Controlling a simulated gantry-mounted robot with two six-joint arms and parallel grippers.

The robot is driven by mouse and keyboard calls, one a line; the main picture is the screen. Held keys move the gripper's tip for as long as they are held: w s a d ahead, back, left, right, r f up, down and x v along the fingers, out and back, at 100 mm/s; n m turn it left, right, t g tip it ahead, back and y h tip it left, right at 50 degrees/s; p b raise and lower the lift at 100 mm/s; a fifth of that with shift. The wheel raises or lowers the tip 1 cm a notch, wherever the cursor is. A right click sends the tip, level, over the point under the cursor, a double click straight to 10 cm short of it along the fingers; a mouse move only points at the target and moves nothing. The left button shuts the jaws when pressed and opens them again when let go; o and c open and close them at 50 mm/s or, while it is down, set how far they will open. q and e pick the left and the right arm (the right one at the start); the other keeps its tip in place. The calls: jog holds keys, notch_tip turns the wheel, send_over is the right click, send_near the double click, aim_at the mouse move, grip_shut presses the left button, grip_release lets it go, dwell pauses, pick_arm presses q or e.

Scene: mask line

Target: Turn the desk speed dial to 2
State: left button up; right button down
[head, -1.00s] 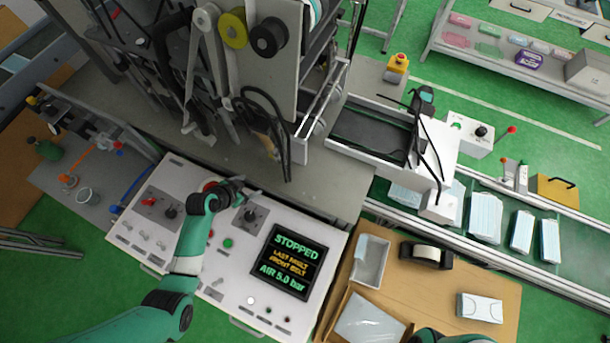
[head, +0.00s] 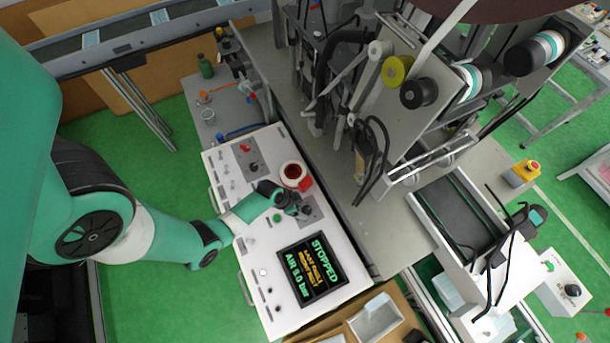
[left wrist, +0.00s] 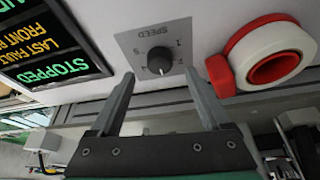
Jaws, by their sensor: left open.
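The speed dial (left wrist: 160,59) is a black round knob on a grey plate marked SPEED on the desk. In the left wrist view a pale pointer mark shows on the knob's lower side; the scale numbers are too small to read surely. The same dial plate (head: 313,213) shows in the head view, partly hidden by my gripper. My left gripper (left wrist: 159,76) is open and empty, its two fingers on either side just short of the knob, apart from it. It also shows over the dial in the head view (head: 299,207). My right gripper is not in view.
A red-and-white ring-shaped object (left wrist: 272,58) sits on the panel close beside the dial. The screen (head: 311,270) reads STOPPED. A second black knob (head: 254,166) and a green button (head: 278,218) are on the same desk. The machine frame stands behind the desk.

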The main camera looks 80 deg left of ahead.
aim_at(306, 210)
pick_arm(q)
jog(key=b+x, duration=0.1)
jog(key=x, duration=0.3)
jog(key=shift+w+f+b, duration=0.15)
jog(key=shift+f+b, duration=0.1)
jog(key=shift+b, duration=0.05)
jog(key=shift+c, duration=0.2)
grip_shut()
